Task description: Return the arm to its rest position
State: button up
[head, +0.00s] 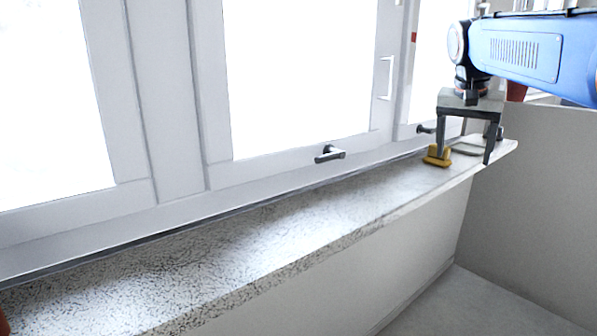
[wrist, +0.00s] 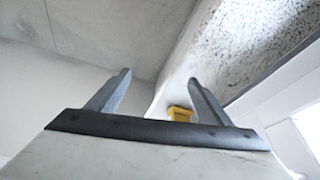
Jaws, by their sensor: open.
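My gripper (head: 464,158) hangs below my blue arm at the right of the head view, over the far end of the speckled window sill. Its two dark fingers point down and stand wide apart. In the wrist view my gripper (wrist: 158,84) also shows its fingers spread, with nothing held between them. A small yellow object (head: 437,156) sits on the sill by the left finger in the head view.
A grey wall (head: 540,200) stands at right.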

jog(key=s+a+f+n+y, duration=0.1)
jog(key=s+a+f+n, duration=0.1)
jog(key=s+f, duration=0.7)
jog(key=s+a+f+n+t+y, duration=0.1)
jog(key=s+a+f+n, duration=0.2)
jog(key=s+f, duration=0.7)
jog(key=s+a+f+n, duration=0.2)
jog(key=s+a+f, duration=0.3)
jog(key=s+f, duration=0.4)
jog(key=shift+s+a+f+n+y, duration=0.25)
jog(key=shift+s+f+n+y, duration=0.15)
jog(key=shift+s, duration=0.15)
